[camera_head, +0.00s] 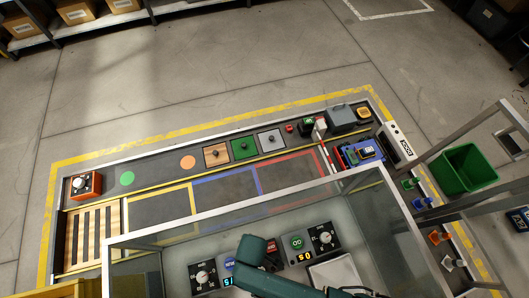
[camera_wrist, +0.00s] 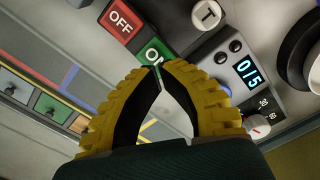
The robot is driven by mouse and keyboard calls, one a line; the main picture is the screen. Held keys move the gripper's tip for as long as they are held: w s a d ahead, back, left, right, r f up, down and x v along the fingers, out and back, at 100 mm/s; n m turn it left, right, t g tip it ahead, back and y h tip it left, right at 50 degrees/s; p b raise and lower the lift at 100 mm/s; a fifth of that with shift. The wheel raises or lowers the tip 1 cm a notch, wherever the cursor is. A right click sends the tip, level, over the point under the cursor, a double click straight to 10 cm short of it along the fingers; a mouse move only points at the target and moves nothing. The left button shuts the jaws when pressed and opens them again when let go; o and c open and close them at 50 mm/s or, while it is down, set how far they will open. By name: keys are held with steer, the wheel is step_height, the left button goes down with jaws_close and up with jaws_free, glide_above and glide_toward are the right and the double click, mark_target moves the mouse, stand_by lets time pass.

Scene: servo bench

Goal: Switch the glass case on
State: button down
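The glass case (camera_head: 240,204) is a clear-walled box with a pale metal rim at the bottom of the head view, holding several dial and display units. In the wrist view a switch shows a red OFF half (camera_wrist: 120,19) and a green ON half (camera_wrist: 151,54). My gripper (camera_wrist: 159,67) has yellow ribbed fingers with black inner pads. Its fingertips meet, with an empty gap behind them. The tips overlap the lower edge of the ON half, partly hiding it; I cannot tell whether they touch it. In the head view my arm hides the gripper.
A dial unit (camera_head: 323,237) stands in the case. Beyond it lies a bench with coloured squares, and a green bin (camera_head: 468,168) stands at the right.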

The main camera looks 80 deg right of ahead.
steer(key=shift+f+b, duration=0.95)
steer(key=shift+f, duration=0.9)
stand_by(0.6)
step_height(320, 180, up, 7)
steer(key=p, duration=0.8)
stand_by(0.4)
